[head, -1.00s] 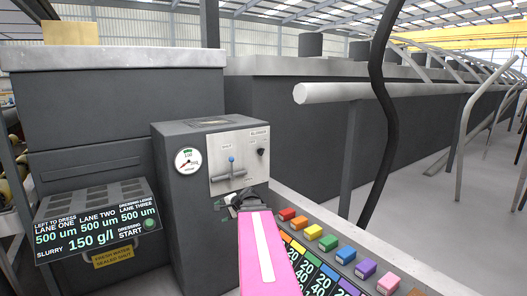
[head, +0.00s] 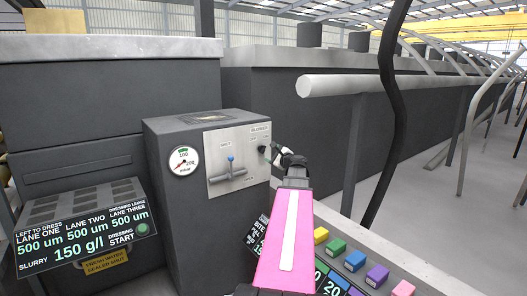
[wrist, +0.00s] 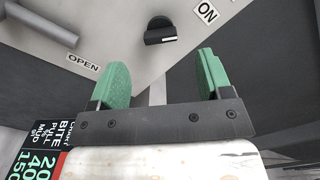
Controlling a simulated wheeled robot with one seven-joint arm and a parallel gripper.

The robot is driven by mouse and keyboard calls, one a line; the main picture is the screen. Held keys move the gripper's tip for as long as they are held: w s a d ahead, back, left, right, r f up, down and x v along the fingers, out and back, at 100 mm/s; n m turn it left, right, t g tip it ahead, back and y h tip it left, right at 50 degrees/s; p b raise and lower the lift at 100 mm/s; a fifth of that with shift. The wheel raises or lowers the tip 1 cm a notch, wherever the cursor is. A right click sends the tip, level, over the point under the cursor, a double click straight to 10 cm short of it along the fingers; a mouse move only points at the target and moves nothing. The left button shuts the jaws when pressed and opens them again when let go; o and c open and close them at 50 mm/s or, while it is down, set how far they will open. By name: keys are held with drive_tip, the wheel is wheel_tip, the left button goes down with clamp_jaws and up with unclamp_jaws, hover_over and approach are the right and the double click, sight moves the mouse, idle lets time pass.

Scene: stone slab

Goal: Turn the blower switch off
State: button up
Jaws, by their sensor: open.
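The blower switch is a small black rotary knob (head: 262,149) under the BLOWER label, at the upper right of a pale metal plate (head: 209,146) on a dark box. In the wrist view the knob (wrist: 160,31) lies ahead of the fingers, its pale-marked end turned right, with the ON label (wrist: 207,11) up and to its right. My gripper (head: 275,154) is just right of the knob in the head view. In the wrist view my gripper (wrist: 162,62) is open, its two green fingers apart and empty, with a gap between them and the knob.
A lever with a blue ball (head: 231,159) sits left of the switch; the OPEN label (wrist: 83,62) shows in the wrist view. A round gauge (head: 185,162) is further left. Coloured buttons (head: 355,260) line a panel below. A black hanging hose (head: 388,110) stands right.

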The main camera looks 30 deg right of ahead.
sight(264, 150)
drive_tip(key=w, duration=0.7)
drive_tip(key=shift+w+a, duration=0.35)
drive_tip(key=shift+w, duration=0.05)
drive_tip(key=c, duration=0.9)
